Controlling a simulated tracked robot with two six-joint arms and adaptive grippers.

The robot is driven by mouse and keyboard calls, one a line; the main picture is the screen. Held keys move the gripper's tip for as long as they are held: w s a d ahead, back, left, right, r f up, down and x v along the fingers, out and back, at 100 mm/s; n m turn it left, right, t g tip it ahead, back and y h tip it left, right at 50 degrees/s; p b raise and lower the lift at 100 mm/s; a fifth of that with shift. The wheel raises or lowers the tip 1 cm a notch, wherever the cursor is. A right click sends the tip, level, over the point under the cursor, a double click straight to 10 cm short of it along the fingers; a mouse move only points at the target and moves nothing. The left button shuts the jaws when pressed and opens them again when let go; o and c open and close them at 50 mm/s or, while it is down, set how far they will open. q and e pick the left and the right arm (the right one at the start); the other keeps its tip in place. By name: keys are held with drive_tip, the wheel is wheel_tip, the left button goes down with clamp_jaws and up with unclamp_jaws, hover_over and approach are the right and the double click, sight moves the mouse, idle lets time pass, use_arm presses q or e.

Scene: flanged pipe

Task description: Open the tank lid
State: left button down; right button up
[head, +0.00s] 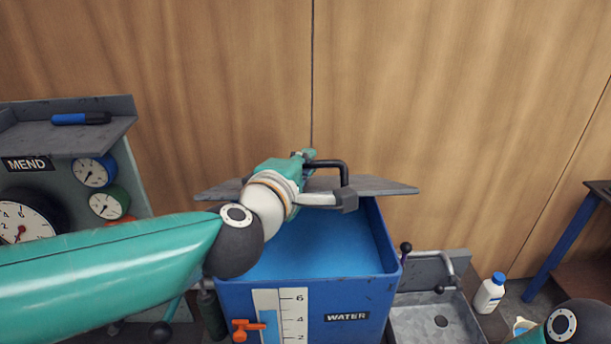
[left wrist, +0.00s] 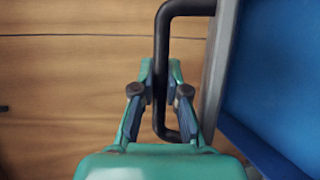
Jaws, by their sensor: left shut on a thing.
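The blue tank (head: 350,292), marked WATER, stands in the middle of the head view with its blue inside showing. Its grey lid (head: 385,186) is raised at the back edge and shows as a thin slab. The lid's black handle (head: 338,164) shows beside my left gripper (head: 306,156). In the left wrist view, my left gripper (left wrist: 160,75) is shut on the handle (left wrist: 186,7), a finger on each side of the bar. The lid (left wrist: 215,65) shows there as a narrow grey strip. My left arm hides part of the tank's left side. My right gripper is out of view.
A panel with gauges (head: 94,170) and a shelf (head: 75,137) holding a blue marker (head: 82,118) stands at left. A sink (head: 435,318) and a white bottle (head: 489,293) are right of the tank. An orange valve (head: 248,328) is on its front. A wooden wall (head: 450,90) stands behind.

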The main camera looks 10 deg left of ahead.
use_arm(q)
drive_tip(key=shift+w+a+r+p, duration=0.1)
drive_tip(key=shift+w+r+p, duration=0.15)
drive_tip(key=shift+r, duration=0.35)
drive_tip(key=shift+w+a+r+p, duration=0.1)
drive_tip(key=shift+w+r+p, duration=0.1)
drive_tip(key=shift+r, duration=0.35)
drive_tip(key=shift+w+r, duration=0.25)
drive_tip(key=c, duration=1.4)
unclamp_jaws()
drive_tip(key=shift+o, duration=1.1)
drive_tip(key=shift+w+f, duration=0.15)
drive_tip(key=shift+w, duration=0.1)
drive_tip(key=shift+w+f, duration=0.1)
drive_tip(key=shift+w, duration=0.05)
drive_tip(key=shift+s, duration=0.55)
drive_tip(key=v, duration=1.1)
